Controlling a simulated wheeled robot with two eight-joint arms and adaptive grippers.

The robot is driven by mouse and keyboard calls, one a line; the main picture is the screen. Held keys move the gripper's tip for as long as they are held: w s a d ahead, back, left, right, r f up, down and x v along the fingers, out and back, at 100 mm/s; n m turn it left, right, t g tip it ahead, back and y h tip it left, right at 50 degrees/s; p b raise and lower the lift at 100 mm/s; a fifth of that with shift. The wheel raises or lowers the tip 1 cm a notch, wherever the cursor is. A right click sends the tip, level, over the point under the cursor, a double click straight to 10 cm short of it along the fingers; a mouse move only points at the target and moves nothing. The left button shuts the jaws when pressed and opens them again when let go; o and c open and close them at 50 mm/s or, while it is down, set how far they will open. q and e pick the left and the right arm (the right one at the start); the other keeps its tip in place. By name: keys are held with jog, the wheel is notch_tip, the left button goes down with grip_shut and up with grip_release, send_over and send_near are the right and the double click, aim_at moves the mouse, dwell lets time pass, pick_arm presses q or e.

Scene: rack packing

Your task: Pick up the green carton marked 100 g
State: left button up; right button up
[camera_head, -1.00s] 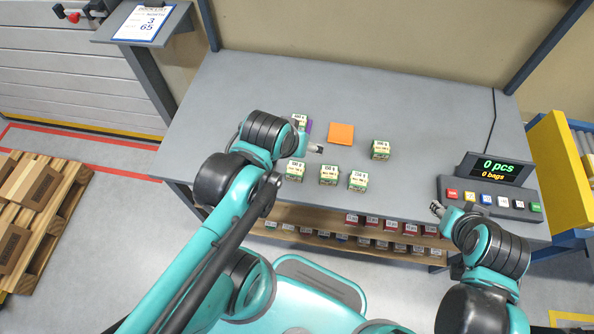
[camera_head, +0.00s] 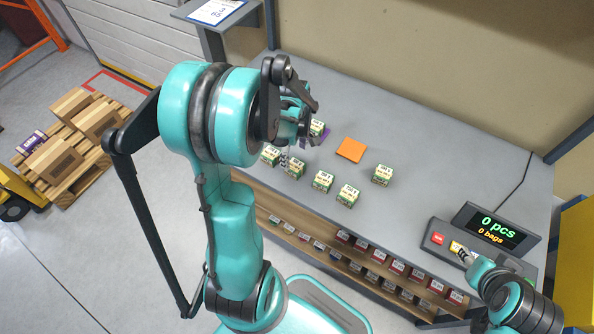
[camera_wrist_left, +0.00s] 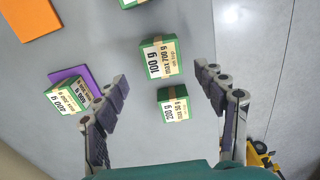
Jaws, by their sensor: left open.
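The green carton marked 100 g (camera_wrist_left: 158,62) stands on the grey table, centred ahead of my left gripper in the left wrist view. It appears to be the carton (camera_head: 295,168) just below the gripper in the head view. My left gripper (camera_wrist_left: 163,88) is open and empty, its fingers apart on either side of the view; it also shows in the head view (camera_head: 298,150). A similar carton marked 200 g (camera_wrist_left: 172,107) stands close to the 100 g carton, nearer the gripper's base. My right gripper (camera_head: 464,256) is by the counter device, too small to read.
More cartons (camera_head: 322,181) (camera_head: 347,195) continue the row; one (camera_head: 382,174) stands apart. An orange square (camera_head: 351,150) lies behind. The counter (camera_head: 490,228) reads 0 pcs. Shelves below hold small boxes.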

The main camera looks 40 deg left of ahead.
aim_at(295, 165)
pick_arm(q)
jog(key=f+b, duration=0.1)
jog(key=f, duration=0.2)
jog(key=f+b, duration=0.1)
jog(key=f, duration=0.2)
jog(key=shift+s+d+b, duration=0.15)
jog(key=shift+d+b, duration=0.05)
jog(key=shift+b, duration=0.15)
jog(key=c, duration=1.3)
